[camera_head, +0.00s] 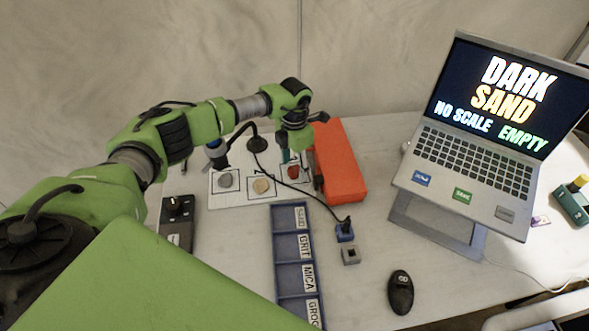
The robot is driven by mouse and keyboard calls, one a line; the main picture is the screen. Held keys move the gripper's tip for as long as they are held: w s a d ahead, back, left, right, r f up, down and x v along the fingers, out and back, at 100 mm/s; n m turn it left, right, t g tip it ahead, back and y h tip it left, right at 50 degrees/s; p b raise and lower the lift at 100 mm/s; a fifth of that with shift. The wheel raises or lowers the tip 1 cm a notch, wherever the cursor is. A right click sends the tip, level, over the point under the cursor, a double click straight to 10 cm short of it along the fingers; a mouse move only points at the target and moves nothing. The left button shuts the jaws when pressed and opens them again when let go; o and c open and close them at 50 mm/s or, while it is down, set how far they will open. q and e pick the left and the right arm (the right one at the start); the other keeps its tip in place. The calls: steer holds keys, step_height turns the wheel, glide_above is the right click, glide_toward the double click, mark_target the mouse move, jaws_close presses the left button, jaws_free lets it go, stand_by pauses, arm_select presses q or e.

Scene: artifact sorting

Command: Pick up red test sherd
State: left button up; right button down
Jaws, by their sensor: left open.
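The red test sherd (293,172) lies on a white card (240,199) with printed squares, in the right-hand square. A grey sherd (225,181) and a tan sherd (261,186) lie in the other squares to its left. My left gripper (301,171) hangs from the green arm, pointing down over the red sherd, with its jaws open. A dark finger shows just right of the sherd. The picture is too small to tell the exact gap between finger and sherd. My right gripper is out of view.
An orange-red box (342,160) stands close right of the gripper. A blue tray (277,262) with labelled compartments lies in front. A laptop (470,155) on a stand and a mouse (401,292) are right.

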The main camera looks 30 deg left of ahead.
arm_select(q)
steer(key=shift+f, duration=0.15)
steer(key=shift+c, duration=0.3)
steer(key=c, duration=0.9)
steer(key=shift+c, duration=0.2)
